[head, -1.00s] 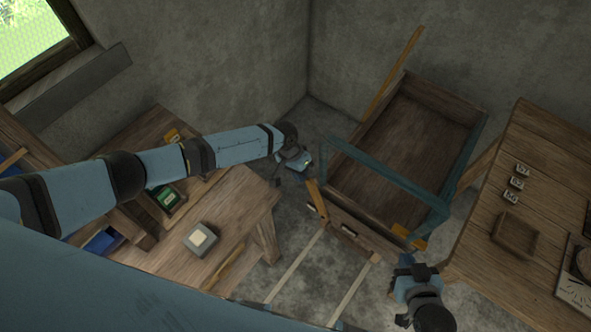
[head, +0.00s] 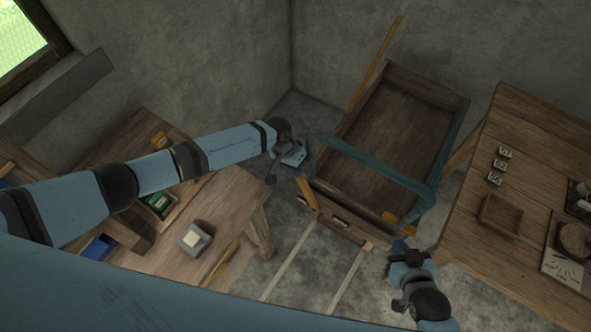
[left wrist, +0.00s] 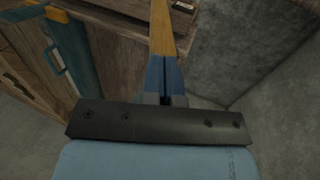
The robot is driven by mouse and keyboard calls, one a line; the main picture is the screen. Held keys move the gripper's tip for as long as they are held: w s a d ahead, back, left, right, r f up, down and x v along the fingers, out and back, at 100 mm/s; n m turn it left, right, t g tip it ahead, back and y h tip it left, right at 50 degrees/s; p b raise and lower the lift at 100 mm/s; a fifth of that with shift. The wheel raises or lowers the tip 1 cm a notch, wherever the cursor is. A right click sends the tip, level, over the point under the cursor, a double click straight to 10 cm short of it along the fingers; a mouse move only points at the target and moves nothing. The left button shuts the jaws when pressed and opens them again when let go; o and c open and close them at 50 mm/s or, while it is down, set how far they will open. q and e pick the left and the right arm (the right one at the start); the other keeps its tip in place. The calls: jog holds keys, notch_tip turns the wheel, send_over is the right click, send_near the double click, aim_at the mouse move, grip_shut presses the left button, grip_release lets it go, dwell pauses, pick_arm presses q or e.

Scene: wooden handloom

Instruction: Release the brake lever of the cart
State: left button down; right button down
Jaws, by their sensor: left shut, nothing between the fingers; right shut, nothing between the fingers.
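The wooden cart (head: 395,125) with a teal bar (head: 375,165) across its near end stands in the middle of the head view. A short yellow-orange lever (head: 308,197) is at its near left corner. My left gripper (head: 300,160) is shut and empty, close above this lever. In the left wrist view a yellow bar (left wrist: 162,30) runs on beyond the shut fingers (left wrist: 163,75); I cannot tell whether they touch it. My right gripper (head: 399,246) is shut and empty near the cart's near right corner, by another yellow-orange piece (head: 397,222).
A long yellow pole (head: 375,65) rises along the cart's far left side. A workbench (head: 225,215) with a grey box (head: 195,238) is on the left. A table (head: 470,225) with a wooden tray (head: 500,215) is on the right. Pale strips lie on the floor in front.

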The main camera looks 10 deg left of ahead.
pick_arm(q)
jog(key=b+v, duration=0.1)
jog(key=v, duration=1.2)
pick_arm(e)
jog(key=shift+a+f, duration=0.15)
jog(key=shift+f, duration=0.25)
pick_arm(q)
jog(key=shift+f, duration=0.1)
